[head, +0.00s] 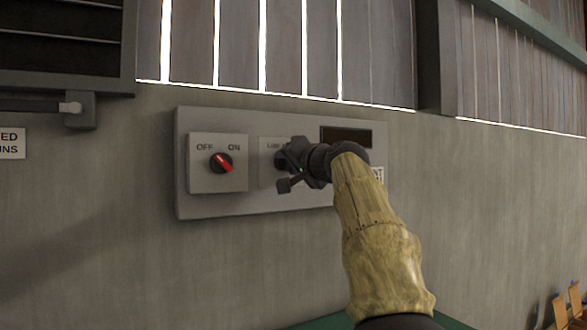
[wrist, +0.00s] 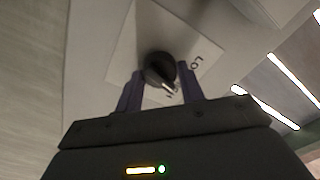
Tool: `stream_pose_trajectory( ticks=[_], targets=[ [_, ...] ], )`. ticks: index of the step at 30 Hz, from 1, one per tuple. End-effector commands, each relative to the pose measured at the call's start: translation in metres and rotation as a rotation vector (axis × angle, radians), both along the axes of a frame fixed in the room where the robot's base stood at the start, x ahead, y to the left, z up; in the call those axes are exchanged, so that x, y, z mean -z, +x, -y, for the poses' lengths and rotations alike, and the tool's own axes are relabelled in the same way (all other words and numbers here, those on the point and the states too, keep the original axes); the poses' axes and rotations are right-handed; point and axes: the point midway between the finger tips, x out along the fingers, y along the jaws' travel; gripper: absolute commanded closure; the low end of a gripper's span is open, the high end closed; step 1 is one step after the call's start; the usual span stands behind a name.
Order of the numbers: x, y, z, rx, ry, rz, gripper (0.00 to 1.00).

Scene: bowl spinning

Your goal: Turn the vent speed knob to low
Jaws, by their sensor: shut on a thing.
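The vent speed knob (wrist: 158,69) is a round black knob with a pale pointer line, on a light plate (wrist: 122,50) with part of the word "LOW" showing. The wrist view has my gripper (wrist: 162,80) at the knob, with one finger on each side of it, shut on it. In the head view my gripper (head: 286,165) is at the right-hand switch plate (head: 267,180), and it hides most of the knob and the rest of the label. The pointer lies toward my palm in the wrist view; its exact setting is hard to tell.
A second knob (head: 221,162), black with a red pointer toward "ON", sits left on the same grey panel (head: 250,202). A dark rectangle (head: 346,137) is at the panel's upper right. A bracket (head: 80,110) juts from the wall at far left.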

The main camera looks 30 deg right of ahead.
Motion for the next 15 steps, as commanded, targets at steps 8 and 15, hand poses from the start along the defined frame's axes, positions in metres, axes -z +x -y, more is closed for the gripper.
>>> stream_pose_trajectory(
  ticks=[8, 15],
  targets=[
    [0.0018, -0.0007, 0.0032, 0.005, -0.245, 0.012, 0.85],
    [0.0016, -0.0013, 0.0056, 0.008, -0.472, 0.019, 0.85]
  ],
)
